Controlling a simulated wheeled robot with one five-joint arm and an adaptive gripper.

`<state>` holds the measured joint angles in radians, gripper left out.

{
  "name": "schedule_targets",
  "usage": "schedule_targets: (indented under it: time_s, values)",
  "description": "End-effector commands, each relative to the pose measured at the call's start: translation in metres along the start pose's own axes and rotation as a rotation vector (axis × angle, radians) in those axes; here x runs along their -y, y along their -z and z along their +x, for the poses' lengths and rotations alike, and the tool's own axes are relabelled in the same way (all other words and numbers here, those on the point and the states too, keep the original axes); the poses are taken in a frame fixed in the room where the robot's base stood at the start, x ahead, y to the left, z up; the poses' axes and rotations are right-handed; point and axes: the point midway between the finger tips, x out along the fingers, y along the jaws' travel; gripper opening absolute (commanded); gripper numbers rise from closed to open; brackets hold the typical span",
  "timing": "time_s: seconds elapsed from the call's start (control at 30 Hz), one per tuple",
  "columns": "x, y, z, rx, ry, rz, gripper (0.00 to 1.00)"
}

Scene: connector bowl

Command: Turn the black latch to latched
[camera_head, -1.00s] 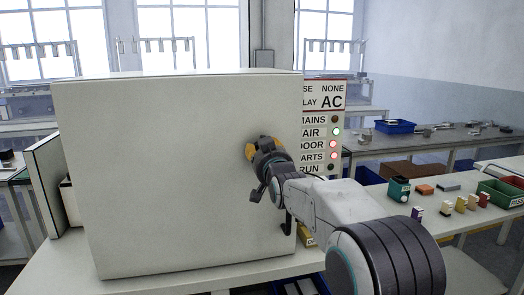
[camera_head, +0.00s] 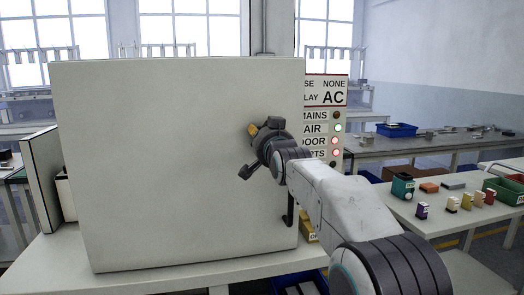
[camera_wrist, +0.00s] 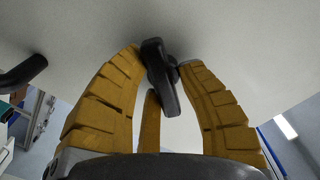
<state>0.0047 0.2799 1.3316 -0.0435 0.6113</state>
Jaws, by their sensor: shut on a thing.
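The black latch (camera_wrist: 160,75) is a short dark lever on a pale door. In the wrist view it sits between the yellow fingers of my gripper (camera_wrist: 163,60), tilted slightly in that view. My gripper is shut on it. In the head view my gripper (camera_head: 256,132) is at the right part of the white cabinet door (camera_head: 170,165), and the latch is hidden behind it. Which turn position the latch stands in cannot be told.
A black door handle (camera_head: 289,208) is below my gripper and also shows at left in the wrist view (camera_wrist: 22,73). A status panel (camera_head: 325,92) stands right of the cabinet. Small boxes and a green bin (camera_head: 505,190) are on the right table.

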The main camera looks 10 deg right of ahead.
Motion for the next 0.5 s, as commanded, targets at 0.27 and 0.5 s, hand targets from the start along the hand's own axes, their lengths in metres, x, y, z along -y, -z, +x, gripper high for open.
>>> schedule_targets:
  time_s: [0.27,0.5]
  values:
    - [-0.0037,-0.0041,0.0007,0.003,-0.004,0.263,0.02]
    - [-0.003,-0.0046,0.0009,0.005,-0.006,0.489,0.02]
